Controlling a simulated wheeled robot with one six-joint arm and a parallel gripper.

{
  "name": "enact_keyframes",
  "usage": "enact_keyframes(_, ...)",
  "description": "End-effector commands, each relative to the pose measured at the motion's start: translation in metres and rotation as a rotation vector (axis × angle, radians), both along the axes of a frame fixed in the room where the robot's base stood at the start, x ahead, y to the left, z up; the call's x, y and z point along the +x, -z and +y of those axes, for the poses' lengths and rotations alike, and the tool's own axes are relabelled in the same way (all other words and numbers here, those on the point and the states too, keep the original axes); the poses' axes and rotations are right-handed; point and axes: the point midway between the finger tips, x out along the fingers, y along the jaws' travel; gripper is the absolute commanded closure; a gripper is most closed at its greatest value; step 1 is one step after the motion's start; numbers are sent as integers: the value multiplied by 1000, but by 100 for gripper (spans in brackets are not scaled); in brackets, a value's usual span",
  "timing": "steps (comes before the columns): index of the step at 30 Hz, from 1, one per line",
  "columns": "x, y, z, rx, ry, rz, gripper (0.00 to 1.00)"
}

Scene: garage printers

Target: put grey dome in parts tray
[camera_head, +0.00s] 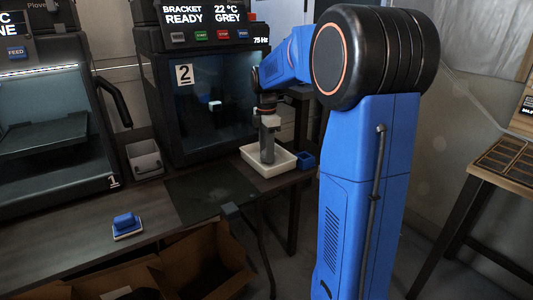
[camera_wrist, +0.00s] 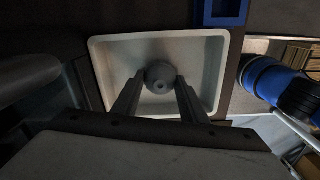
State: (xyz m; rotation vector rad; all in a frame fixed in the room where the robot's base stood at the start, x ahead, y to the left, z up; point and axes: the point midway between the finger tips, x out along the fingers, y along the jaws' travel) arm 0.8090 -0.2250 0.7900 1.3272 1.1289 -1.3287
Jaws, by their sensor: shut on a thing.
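The grey dome (camera_wrist: 160,77) is between the two fingertips of my gripper (camera_wrist: 158,86) in the wrist view. My gripper is shut on it. The white parts tray (camera_wrist: 103,74) lies below, and the dome shows over the tray's inside. In the head view my gripper (camera_head: 268,155) points down at the parts tray (camera_head: 272,172), which stands on the bench. The dome is not clear in the head view. I cannot tell whether the dome touches the tray floor.
A small blue bin (camera_head: 305,161) stands just right of the tray. Printer 2 (camera_head: 205,105) rises behind it, and printer 1 (camera_head: 50,125) stands at the left. A blue part on a white base (camera_head: 127,224) lies on the bench. Open cardboard boxes (camera_head: 195,262) stand below its front edge.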

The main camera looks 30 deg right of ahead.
Motion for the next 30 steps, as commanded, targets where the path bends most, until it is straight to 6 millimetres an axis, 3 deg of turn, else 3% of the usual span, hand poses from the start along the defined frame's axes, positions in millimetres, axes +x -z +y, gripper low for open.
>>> enact_keyframes(13,0,10,0,0,0,0,82)
enact_keyframes(14,0,10,0,0,0,0,56)
enact_keyframes(16,0,10,0,0,0,0,42)
enact_keyframes(25,0,9,0,0,0,0,42)
enact_keyframes(30,1,-4,0,0,0,-3,42)
